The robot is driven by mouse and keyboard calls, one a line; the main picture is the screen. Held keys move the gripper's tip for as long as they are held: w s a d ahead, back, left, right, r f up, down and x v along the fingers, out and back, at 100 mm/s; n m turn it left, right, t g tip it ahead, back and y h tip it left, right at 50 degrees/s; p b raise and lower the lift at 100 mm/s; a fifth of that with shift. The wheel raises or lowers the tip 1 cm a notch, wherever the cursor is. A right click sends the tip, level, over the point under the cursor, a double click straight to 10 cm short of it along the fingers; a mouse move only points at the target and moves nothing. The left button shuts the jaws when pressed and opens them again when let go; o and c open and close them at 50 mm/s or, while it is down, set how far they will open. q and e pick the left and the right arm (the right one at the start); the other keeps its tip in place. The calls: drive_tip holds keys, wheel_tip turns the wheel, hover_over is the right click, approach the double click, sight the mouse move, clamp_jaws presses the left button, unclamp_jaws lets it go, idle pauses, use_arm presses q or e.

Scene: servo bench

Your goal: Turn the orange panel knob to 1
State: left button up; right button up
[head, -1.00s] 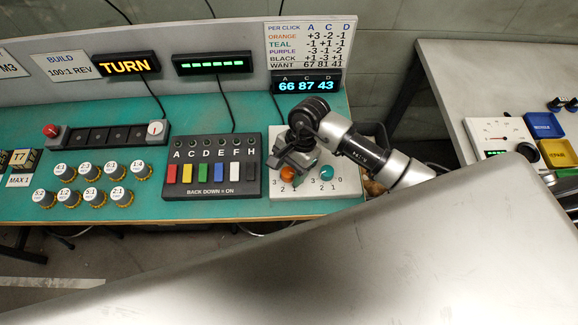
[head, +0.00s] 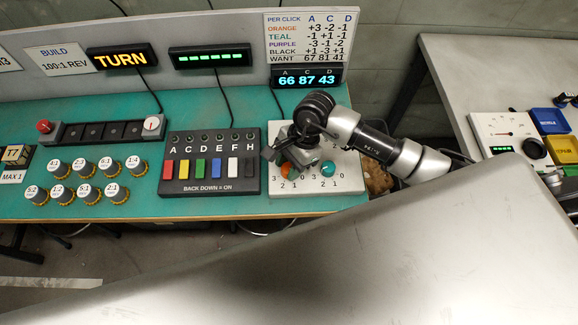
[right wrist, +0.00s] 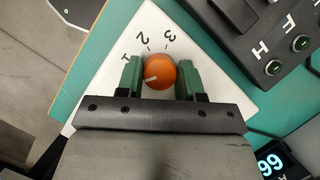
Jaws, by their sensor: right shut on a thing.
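The orange knob (right wrist: 161,68) is on the white panel (right wrist: 98,92), between the two green fingers of my right gripper (right wrist: 160,78), which is shut on it. Its white mark points left and slightly down in the right wrist view, below the printed 1. The printed 1, 2 and 3 show there; the 0 is hidden. In the head view the orange knob (head: 286,169) is partly covered by my right gripper (head: 284,160). The teal knob (head: 328,169) stands to its right, free. My left gripper is not in view.
The counter display (head: 307,78) reads 66 87 43, under a sign (head: 308,38) with WANT 67 81 41. The switch box (head: 212,163) stands close on the left of the panel. Several capped gears (head: 84,180) lie farther left.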

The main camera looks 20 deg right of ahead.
drive_tip(key=m+t+b, duration=0.1)
drive_tip(key=m, duration=0.2)
drive_tip(key=shift+f+b, duration=0.1)
drive_tip(key=shift+b, duration=0.25)
drive_tip(key=shift+s+m+t+b, duration=0.1)
drive_tip(key=shift+m+t+b, duration=0.65)
drive_tip(key=shift+m, duration=1.15)
drive_tip(key=o, duration=0.9)
drive_tip(key=b+v, duration=0.1)
drive_tip(key=v, duration=1)
drive_tip(key=shift+b, duration=0.35)
drive_tip(key=shift+s, duration=0.1)
